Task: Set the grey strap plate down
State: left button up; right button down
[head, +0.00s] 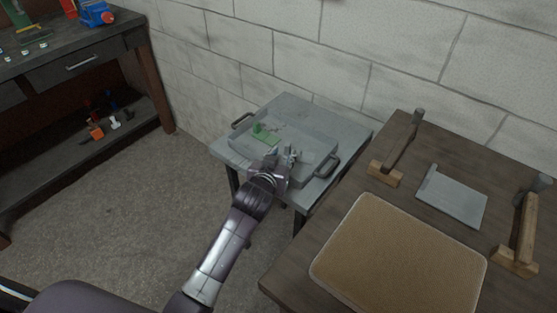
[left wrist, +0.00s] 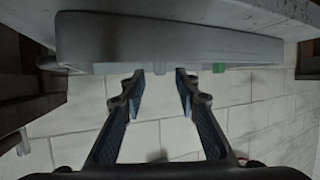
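A flat grey plate (head: 453,196) with a raised lip on its left lies on the wooden bench, between two wooden stands. I cannot tell whether it is the strap plate. My left gripper (head: 282,155) is over the near side of the grey tray (head: 318,146), well left of that plate. In the left wrist view, its two fingers (left wrist: 160,88) are apart with nothing seen held between them. The tray's grey side (left wrist: 160,40) shows beyond the fingertips. Small grey pieces beside the gripper are too small to make out. My right gripper is not in view.
A green part (head: 264,134) lies in the tray, which rests on a small grey table (head: 233,155). A tan mat (head: 395,258) covers the bench's near part. Wooden stands (head: 386,172) (head: 517,262) flank the plate. A dark shelf unit (head: 75,65) stands left.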

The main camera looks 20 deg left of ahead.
pick_arm(q)
jog(key=v, duration=0.5)
dwell(0.5)
